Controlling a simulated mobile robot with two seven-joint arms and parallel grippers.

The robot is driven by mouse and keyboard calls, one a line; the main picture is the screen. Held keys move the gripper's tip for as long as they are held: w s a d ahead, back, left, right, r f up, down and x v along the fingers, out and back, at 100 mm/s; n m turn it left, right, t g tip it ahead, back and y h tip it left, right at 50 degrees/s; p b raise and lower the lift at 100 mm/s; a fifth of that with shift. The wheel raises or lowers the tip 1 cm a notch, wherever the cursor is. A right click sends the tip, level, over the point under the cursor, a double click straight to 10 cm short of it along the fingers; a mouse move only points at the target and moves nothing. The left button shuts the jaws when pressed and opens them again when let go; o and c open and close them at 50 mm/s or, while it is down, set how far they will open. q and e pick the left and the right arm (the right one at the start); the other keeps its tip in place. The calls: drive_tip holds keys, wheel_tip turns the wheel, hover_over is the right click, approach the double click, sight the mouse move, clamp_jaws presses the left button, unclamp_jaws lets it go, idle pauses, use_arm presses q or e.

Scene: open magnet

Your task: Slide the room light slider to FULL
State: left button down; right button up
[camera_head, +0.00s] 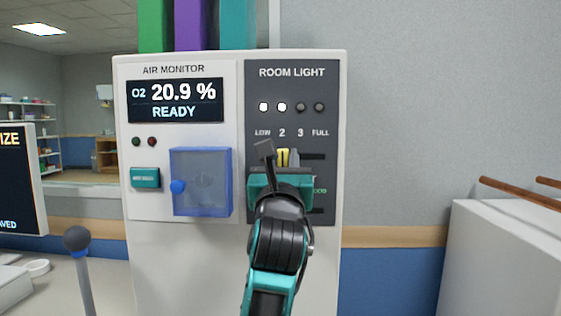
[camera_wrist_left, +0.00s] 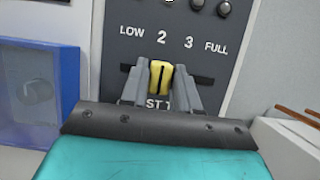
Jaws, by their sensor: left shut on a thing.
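The room light panel (camera_head: 328,110) is a dark grey plate with marks LOW, 2, 3 and FULL. Its yellow slider knob (camera_head: 283,156) sits in a horizontal slot, under the mark 2. In the left wrist view the knob (camera_wrist_left: 160,76) stands between the two grey fingers. My left gripper (camera_head: 280,160) is shut on the knob; the wrist view shows it too (camera_wrist_left: 160,88). Two of the panel's lamps (camera_head: 272,107) are lit, on the left; the two on the right are dark. The slot's right part (camera_wrist_left: 194,79) shows free toward FULL. My right gripper is not in view.
Left of the panel is the air monitor display (camera_head: 175,101), reading 20.9 % and READY. Below it are a teal button (camera_head: 145,178) and a blue clear cover (camera_head: 203,183). A white box (camera_head: 500,255) stands at the right. A grey-knobbed lever (camera_head: 77,239) stands at lower left.

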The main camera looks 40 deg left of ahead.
sight(321, 148)
use_arm(q)
drive_tip(key=w+d, duration=0.4)
drive_tip(key=d, duration=0.1)
drive_tip(key=shift+w+d, duration=0.2)
drive_tip(key=shift+w, duration=0.05)
drive_tip(key=c, duration=1.2)
unclamp_jaws()
drive_tip(key=shift+c, duration=0.2)
drive_tip(key=shift+o, duration=1.4)
drive_tip(key=shift+w+d, duration=0.1)
drive_tip(key=shift+o, duration=0.2)
drive_tip(key=shift+f, duration=0.1)
